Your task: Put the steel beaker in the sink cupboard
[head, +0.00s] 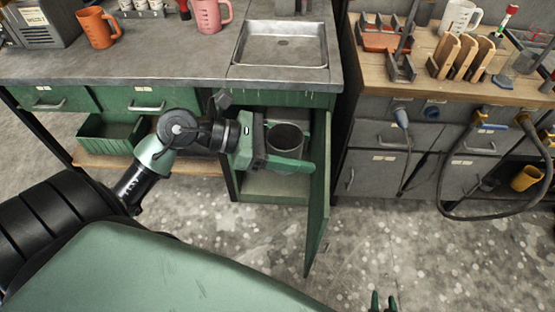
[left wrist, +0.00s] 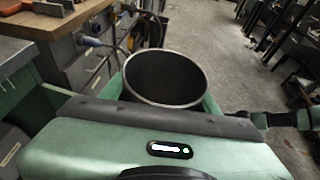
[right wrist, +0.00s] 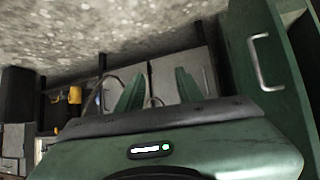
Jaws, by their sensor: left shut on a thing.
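The steel beaker (head: 285,140) is a dark grey cup with its open mouth facing up. My left gripper (head: 284,156) is shut around it, with a finger on either side; the left wrist view also shows the beaker (left wrist: 165,78) between the fingers. The sink cupboard (head: 262,188) is open under the sink, its green door (head: 319,205) swung out toward me. The beaker is held upright at the cupboard's opening, above its floor; I cannot tell how deep in it is. My right gripper (right wrist: 158,90) is open and empty, low over the floor; its fingertips show at the head view's bottom edge.
The steel sink (head: 282,45) is set in the grey worktop above. The open door stands close to the right of my left gripper. An orange mug (head: 98,28) and a pink mug (head: 210,14) stand on the worktop. Grey cabinets with hanging hoses are at the right.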

